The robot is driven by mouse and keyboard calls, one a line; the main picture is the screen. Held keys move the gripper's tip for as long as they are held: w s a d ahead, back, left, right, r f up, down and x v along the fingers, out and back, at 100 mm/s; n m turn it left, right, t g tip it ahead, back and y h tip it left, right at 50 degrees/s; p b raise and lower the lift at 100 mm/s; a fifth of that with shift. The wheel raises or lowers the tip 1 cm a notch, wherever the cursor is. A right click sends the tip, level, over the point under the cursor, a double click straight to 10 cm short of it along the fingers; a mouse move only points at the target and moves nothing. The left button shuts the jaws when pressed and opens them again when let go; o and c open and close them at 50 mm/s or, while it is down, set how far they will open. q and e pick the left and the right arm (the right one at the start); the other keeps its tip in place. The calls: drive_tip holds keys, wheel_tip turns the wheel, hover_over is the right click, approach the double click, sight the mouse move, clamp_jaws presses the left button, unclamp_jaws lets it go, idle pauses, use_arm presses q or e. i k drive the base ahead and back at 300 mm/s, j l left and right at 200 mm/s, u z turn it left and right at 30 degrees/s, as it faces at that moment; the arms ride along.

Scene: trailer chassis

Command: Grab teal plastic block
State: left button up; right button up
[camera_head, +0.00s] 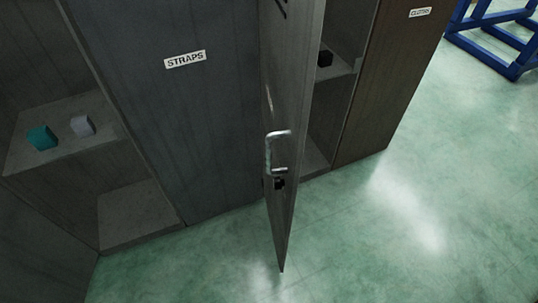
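The teal plastic block (42,138) sits on a grey shelf (70,151) inside the open cabinet compartment at the left of the head view. A light grey-lilac block (82,125) stands just to its right on the same shelf, with a small gap between them. Neither of my grippers shows in the head view, and nothing is touching the teal block.
A dark door labelled STRAPS (185,60) is right of the shelf. An open door with a metal handle (271,155) juts out mid-view. A black object (324,58) sits on a shelf behind it. A blue frame (490,45) stands far right. The green floor (400,230) is clear.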

sight(43, 138)
drive_tip(key=u, duration=1.65)
drive_tip(key=i, duration=0.25)
